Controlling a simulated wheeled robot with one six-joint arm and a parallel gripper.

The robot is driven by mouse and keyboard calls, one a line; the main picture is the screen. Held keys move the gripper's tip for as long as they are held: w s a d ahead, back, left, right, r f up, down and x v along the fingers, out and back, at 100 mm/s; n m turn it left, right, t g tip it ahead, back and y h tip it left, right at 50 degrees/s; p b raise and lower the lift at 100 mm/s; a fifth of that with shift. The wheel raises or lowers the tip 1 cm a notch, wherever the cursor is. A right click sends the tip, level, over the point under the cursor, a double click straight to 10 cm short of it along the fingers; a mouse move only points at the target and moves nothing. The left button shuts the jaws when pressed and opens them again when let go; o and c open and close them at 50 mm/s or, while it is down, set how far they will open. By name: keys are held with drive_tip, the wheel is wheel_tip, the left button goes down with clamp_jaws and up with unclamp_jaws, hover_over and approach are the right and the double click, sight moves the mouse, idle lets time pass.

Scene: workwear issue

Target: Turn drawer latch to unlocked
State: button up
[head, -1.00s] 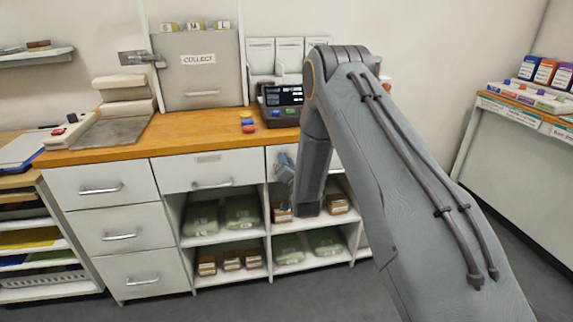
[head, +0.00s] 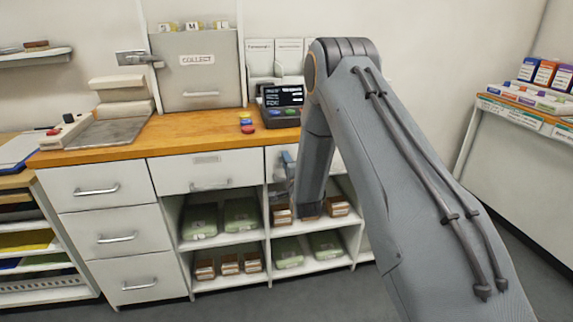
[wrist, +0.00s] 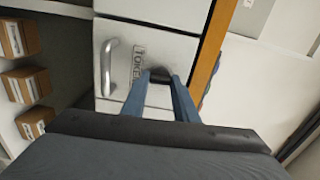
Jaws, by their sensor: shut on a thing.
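The drawer latch (wrist: 159,73) is a small dark piece on the white drawer front (wrist: 122,78), beside a label of which "TOKE" can be read. My gripper (wrist: 161,77) has its two blue fingers on either side of the latch, shut on it. Its turned position is hard to read because the fingers cover its sides. A silver bar handle (wrist: 108,68) is on the same drawer front. In the head view my gripper (head: 288,163) is at the upper right drawer (head: 275,157), mostly hidden by my arm, and the latch is not visible.
The wooden counter edge (wrist: 214,50) runs close beside the drawer. Open shelves with brown boxes (wrist: 25,85) lie on the other side. A dark terminal (head: 283,105) and coloured buttons (head: 246,124) are on the counter above. The floor in front is clear.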

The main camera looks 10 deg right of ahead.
drive_tip(key=shift+m, duration=0.4)
drive_tip(key=o, duration=1.1)
drive_tip(key=shift+c, duration=0.2)
drive_tip(key=s, duration=0.7)
drive_tip(key=shift+s+b, duration=0.4)
drive_tip(key=shift+b, duration=0.05)
